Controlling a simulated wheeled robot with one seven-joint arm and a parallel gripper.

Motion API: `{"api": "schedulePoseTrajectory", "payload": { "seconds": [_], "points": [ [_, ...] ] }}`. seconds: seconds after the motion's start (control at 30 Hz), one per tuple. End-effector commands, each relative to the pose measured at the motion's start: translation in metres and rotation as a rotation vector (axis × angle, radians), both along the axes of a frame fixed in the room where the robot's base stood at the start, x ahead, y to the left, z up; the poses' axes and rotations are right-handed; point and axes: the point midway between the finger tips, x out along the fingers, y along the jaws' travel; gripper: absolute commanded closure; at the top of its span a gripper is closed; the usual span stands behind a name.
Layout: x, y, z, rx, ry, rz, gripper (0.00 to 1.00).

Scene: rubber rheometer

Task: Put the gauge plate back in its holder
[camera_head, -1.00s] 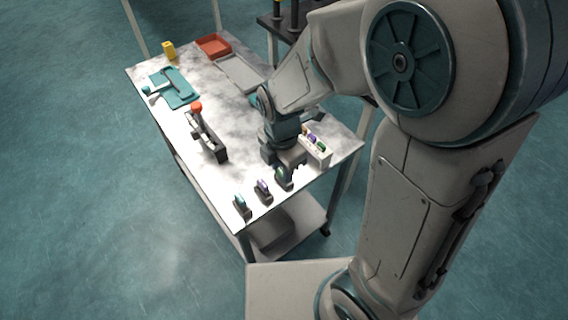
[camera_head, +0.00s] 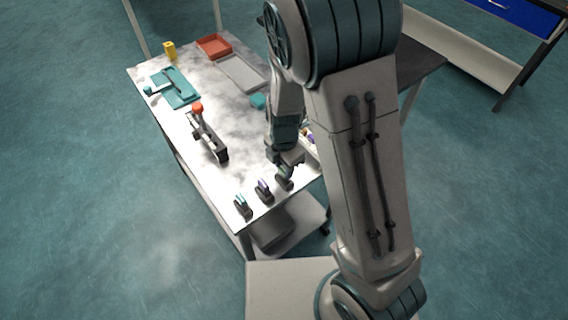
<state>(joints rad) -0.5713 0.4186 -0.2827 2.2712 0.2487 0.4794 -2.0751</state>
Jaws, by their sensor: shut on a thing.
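Three small dark stands are in a row at the table's near edge: the left one (camera_head: 243,207) with a light teal plate, the middle one (camera_head: 264,191) with a purple plate, the right one (camera_head: 285,181) with a green plate. My gripper (camera_head: 286,168) is directly over the right stand, pointing down, its jaws shut at the green plate (camera_head: 285,174). The plate is mostly hidden, and I cannot tell whether it rests fully in the stand. A white holder (camera_head: 311,150) with small coloured pieces is just right of my gripper, mostly hidden behind my arm.
A dark lever device (camera_head: 210,140) with a red-orange knob stands mid-table on the left. Teal equipment (camera_head: 176,88), a yellow block (camera_head: 169,50), a red tray (camera_head: 213,46) and a grey tray (camera_head: 241,73) are farther back.

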Motion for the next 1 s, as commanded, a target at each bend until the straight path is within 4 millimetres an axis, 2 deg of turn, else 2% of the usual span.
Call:
{"api": "schedulePoseTrajectory", "payload": {
  "seconds": [0.3,0.33,0.4,0.77,0.87,1.0],
  "points": [
    [0.0,0.0,-0.005,0.001,-0.001,-0.002,0.98],
    [0.0,0.0,-0.003,0.0,0.0,-0.002,0.61],
    [0.0,0.0,-0.003,0.0,0.0,-0.002,0.48],
    [0.0,0.0,0.001,0.0,0.0,0.0,0.48],
    [0.001,0.001,0.008,0.004,-0.004,0.001,0.48],
    [0.001,0.001,0.031,0.004,-0.006,0.001,0.48]
  ]
}}
